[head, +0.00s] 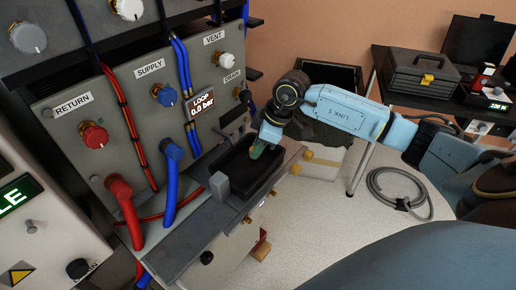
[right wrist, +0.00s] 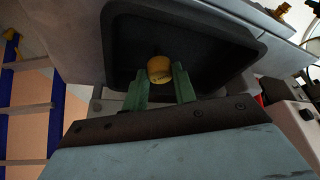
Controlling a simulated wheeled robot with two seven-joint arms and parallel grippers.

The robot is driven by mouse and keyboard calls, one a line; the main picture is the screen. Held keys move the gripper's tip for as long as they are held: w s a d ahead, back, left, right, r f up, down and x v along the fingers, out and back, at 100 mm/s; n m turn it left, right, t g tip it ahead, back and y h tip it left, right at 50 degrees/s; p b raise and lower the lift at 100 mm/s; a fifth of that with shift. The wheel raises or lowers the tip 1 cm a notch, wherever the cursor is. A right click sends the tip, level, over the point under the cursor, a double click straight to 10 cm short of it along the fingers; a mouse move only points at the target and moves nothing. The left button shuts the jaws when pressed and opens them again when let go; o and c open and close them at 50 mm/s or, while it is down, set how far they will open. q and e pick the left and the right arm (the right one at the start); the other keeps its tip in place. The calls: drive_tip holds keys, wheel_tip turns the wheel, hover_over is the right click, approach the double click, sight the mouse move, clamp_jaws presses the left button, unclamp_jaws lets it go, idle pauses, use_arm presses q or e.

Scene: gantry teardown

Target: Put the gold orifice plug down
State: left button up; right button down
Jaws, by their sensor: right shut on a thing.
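The gold orifice plug (right wrist: 160,68) shows in the right wrist view between the green fingertips of my right gripper (right wrist: 160,84). The gripper is shut on it. In the head view my right gripper (head: 257,149) points down over a black tray (head: 243,182) on the panel's grey shelf; I cannot make out the plug there. In the right wrist view the dark tray (right wrist: 245,42) spreads behind the plug, which lies within the tray's outline. I cannot tell whether the plug touches the tray floor. My left gripper is not in view.
A grey block (head: 219,186) stands at the tray's near left corner. The panel with a red knob (head: 94,136), blue knob (head: 165,95) and red and blue hoses rises behind. A grey cable coil (head: 400,196) lies on the floor. A black toolbox (head: 422,75) stands at the right.

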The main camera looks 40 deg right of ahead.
drive_tip(key=shift+f, duration=0.2)
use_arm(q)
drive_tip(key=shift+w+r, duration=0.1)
use_arm(e)
drive_tip(key=c, duration=1.1)
unclamp_jaws()
drive_tip(key=shift+r, duration=0.1)
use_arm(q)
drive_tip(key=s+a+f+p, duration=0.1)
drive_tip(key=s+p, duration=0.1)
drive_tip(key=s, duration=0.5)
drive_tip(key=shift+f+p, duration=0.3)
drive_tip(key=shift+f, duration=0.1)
use_arm(e)
drive_tip(key=v, duration=1.2)
